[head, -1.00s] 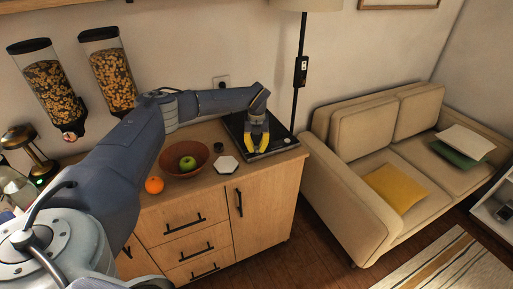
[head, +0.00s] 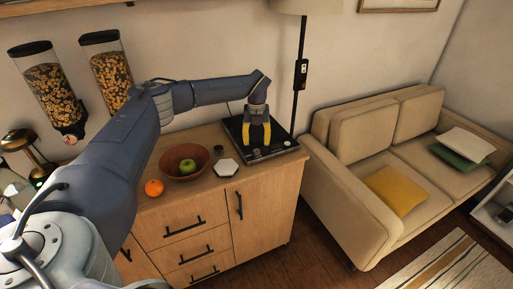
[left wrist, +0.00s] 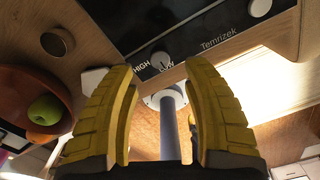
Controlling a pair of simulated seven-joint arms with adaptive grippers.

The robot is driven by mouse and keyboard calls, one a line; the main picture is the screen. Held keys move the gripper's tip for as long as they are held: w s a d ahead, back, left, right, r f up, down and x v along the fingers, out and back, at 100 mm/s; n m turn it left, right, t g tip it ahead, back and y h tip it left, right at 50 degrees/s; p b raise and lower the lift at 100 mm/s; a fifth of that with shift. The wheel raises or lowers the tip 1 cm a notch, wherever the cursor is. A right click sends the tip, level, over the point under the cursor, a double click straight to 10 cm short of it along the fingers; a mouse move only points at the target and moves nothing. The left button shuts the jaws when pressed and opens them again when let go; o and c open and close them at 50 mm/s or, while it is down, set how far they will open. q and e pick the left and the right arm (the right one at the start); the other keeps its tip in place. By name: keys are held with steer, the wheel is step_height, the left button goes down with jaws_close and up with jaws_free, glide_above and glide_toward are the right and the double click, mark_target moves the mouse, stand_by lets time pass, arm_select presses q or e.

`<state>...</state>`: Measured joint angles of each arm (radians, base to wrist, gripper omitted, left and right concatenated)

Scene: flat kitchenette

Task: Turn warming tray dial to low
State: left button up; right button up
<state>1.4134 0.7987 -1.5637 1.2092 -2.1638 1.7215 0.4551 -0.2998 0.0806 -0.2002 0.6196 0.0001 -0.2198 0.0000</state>
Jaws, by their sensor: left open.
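The warming tray (head: 233,126) is a flat black unit at the back right of the wooden counter. I cannot tell clearly where the dial's pointer stands. My left gripper (head: 256,144) has yellow fingers, points down over the tray's front edge and is open and empty. In the left wrist view the left gripper (left wrist: 159,68) has its fingertips on either side of the dial, apart from it in the picture.
A brown bowl (head: 166,168) with a green apple (head: 187,165), an orange (head: 154,188), a white hexagonal piece (head: 226,167) and a small dark round item (head: 218,150) are left of the tray. A lamp pole (head: 300,95) stands behind; a sofa (head: 345,190) is right.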

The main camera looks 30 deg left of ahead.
mark_target(257, 150)
arm_select(q)
step_height(257, 150, up, 7)
steer(key=shift+f, duration=0.2)
steer(key=shift+d, duration=0.1)
stand_by(0.5)
